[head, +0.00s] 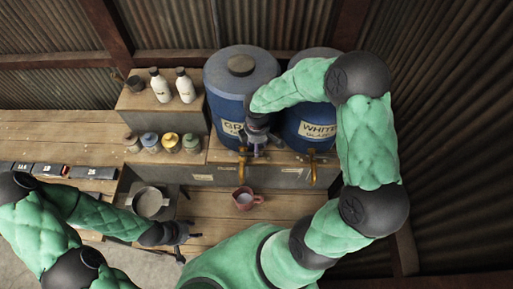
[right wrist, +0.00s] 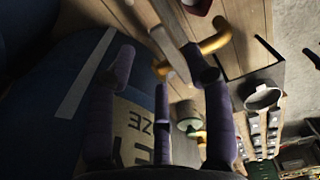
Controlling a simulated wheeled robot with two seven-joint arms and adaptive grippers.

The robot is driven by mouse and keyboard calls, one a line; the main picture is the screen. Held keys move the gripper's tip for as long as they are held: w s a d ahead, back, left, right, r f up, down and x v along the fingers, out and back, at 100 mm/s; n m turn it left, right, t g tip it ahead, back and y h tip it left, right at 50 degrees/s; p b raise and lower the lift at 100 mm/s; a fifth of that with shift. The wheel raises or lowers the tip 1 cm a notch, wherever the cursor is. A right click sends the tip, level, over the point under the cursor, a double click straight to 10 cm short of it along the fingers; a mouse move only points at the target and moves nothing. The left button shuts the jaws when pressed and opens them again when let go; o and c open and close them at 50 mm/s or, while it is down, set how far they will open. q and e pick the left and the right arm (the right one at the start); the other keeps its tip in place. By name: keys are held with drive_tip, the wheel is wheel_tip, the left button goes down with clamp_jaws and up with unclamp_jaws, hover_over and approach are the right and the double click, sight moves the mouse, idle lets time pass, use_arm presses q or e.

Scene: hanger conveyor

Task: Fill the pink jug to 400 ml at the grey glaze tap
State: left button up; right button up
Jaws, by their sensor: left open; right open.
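The tap comes from the blue grey-glaze drum (head: 222,82). My right gripper (head: 251,149) is open at this tap, in front of the drum's label. In the right wrist view its fingers (right wrist: 160,70) are spread close to the tap (right wrist: 212,42) and its lever; I cannot tell whether they touch. My left gripper (head: 186,238) is open and empty, left of and nearer than the jug.
A second blue drum marked white glaze (head: 305,125) with its own tap (head: 312,167) stands to the right. A round grey pan (head: 150,202) sits left of the jug. White bottles (head: 185,86) and small jars (head: 170,142) stand at back left. The bench right of the jug is clear.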

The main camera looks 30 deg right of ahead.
sight(251, 155)
drive_tip(key=f, duration=0.2)
drive_tip(key=shift+s+f, duration=0.3)
drive_tip(key=shift+f, duration=0.05)
drive_tip(key=shift+w+f, duration=0.15)
drive_tip(key=shift+f, duration=0.15)
clamp_jaws()
